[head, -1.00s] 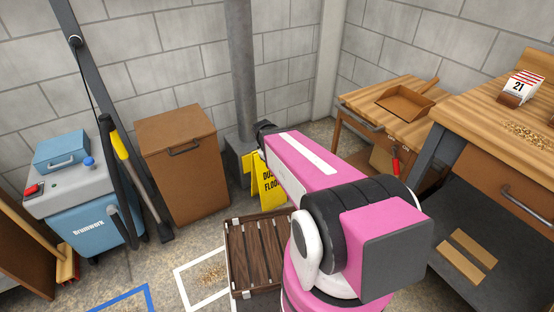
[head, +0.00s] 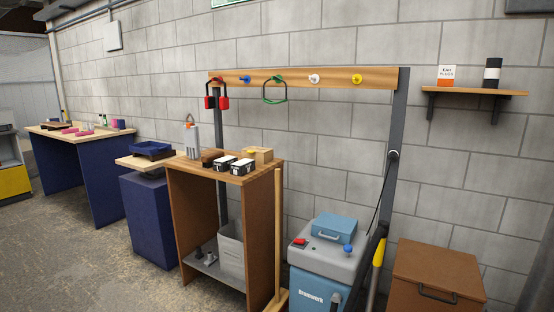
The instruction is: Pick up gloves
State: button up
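I cannot make out gloves for certain in the head view. Small pink items (head: 82,133) lie on the far blue-sided bench (head: 100,165) at the left, too small to identify. Two black-and-white boxes (head: 242,167) sit on the brown open cabinet (head: 262,215) in the middle; what they hold is not clear. My gripper is not in view.
A wooden peg rail (head: 330,78) carries red ear muffs (head: 222,102) and a green-and-black item (head: 275,92). A grey-blue machine (head: 325,262) and brown bin (head: 436,275) stand front right. A wall shelf (head: 470,91) is right. Floor (head: 85,260) is clear front left.

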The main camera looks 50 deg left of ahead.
aim_at(192, 133)
jog(key=u, duration=2.65)
jog(key=i+j, duration=0.25)
jog(key=i, duration=0.2)
jog(key=i+j+z, duration=0.1)
jog(key=i+j, duration=0.15)
jog(key=i, duration=0.2)
jog(key=i+j, duration=0.25)
jog(key=i, duration=0.2)
